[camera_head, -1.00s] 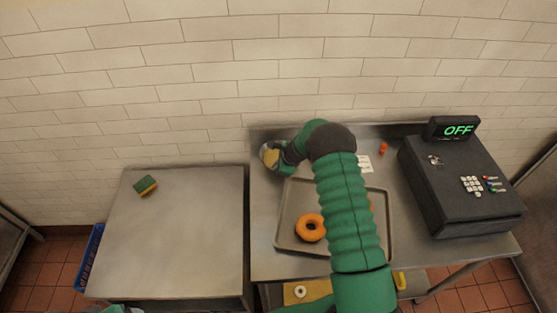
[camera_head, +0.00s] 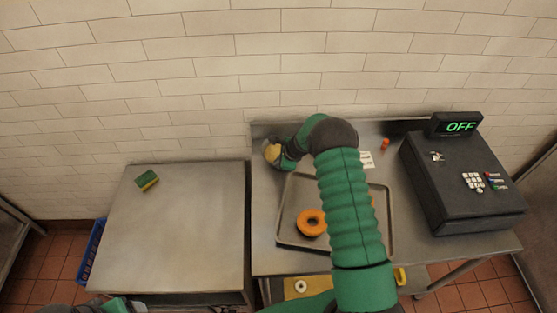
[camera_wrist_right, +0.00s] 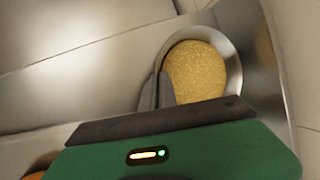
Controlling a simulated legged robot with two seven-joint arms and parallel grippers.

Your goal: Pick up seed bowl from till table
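The seed bowl (camera_wrist_right: 198,70) is a round metal bowl full of golden seeds, at the back left of the till table (camera_head: 262,230). In the head view only a small part of the bowl (camera_head: 272,153) shows beside my right gripper (camera_head: 279,156). In the right wrist view my right gripper (camera_wrist_right: 158,90) has its two grey fingers close together at the bowl's left rim, one on each side, and seems shut on it. I cannot tell whether the bowl is off the table. Part of my left arm shows at the bottom left, its fingers hidden.
A black till (camera_head: 460,185) stands on the right. A small orange item (camera_head: 385,144) is at the back. The left table (camera_head: 180,230) is clear except for a sponge (camera_head: 147,180).

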